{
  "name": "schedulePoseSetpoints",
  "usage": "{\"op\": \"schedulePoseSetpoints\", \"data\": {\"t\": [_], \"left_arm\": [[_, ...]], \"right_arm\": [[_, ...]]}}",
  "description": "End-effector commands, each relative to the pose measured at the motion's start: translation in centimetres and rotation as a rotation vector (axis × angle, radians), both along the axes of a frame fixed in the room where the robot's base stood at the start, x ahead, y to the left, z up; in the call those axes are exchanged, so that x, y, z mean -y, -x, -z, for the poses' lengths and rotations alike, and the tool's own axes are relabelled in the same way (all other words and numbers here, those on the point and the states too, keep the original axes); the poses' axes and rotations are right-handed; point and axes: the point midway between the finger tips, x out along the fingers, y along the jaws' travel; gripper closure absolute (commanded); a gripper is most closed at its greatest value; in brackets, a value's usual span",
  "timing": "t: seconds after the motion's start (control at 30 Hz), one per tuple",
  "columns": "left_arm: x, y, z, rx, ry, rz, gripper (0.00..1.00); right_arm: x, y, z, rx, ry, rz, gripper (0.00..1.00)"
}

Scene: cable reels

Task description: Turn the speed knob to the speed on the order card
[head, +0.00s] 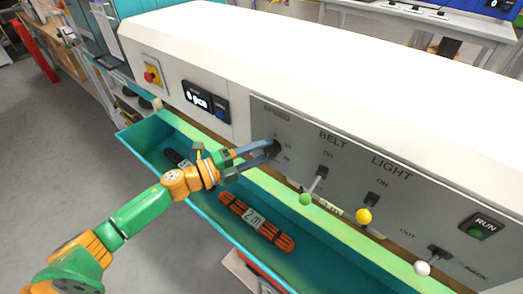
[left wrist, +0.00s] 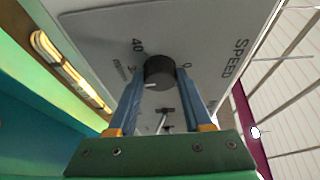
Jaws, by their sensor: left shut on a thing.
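The dark round speed knob (left wrist: 159,70) sits on the grey panel under the word SPEED. In the left wrist view 0 and 40 are printed around it, with another number partly hidden. A short white mark shows on the knob's edge. My left gripper (head: 268,150) is shut on the knob, one blue finger on each side. In the head view the fingers hide most of the knob (head: 276,146). My right gripper is not in view. I cannot make out an order card.
Right of the knob are the green-tipped belt lever (head: 305,199), yellow-tipped light lever (head: 364,216), white-tipped lever (head: 422,268) and RUN button (head: 478,231). A red stop button (head: 150,76) is at left. An orange cable bundle marked 2m (head: 257,222) lies in the teal trough (head: 205,205) below.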

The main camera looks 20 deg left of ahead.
Motion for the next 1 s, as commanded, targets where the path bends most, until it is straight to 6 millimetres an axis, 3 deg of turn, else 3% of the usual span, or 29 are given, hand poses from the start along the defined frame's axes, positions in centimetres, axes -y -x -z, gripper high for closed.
{"op": "schedulePoseSetpoints", "data": {"t": [0.23,0.27,0.37,0.73,1.0], "left_arm": [[0.0,0.0,0.0,0.001,0.001,0.0,1.0],[0.0,0.0,0.0,0.0,0.001,0.0,0.47],[0.0,0.0,0.0,0.0,0.001,0.0,0.2],[-0.5,0.5,0.2,-0.002,0.002,-0.002,0.2],[-3.8,4.1,0.5,-0.005,0.0,-0.001,0.2]], "right_arm": [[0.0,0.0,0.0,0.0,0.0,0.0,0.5],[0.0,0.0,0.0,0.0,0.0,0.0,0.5],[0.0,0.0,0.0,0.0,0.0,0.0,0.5],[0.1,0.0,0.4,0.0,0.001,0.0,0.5],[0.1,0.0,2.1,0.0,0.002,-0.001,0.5]]}}
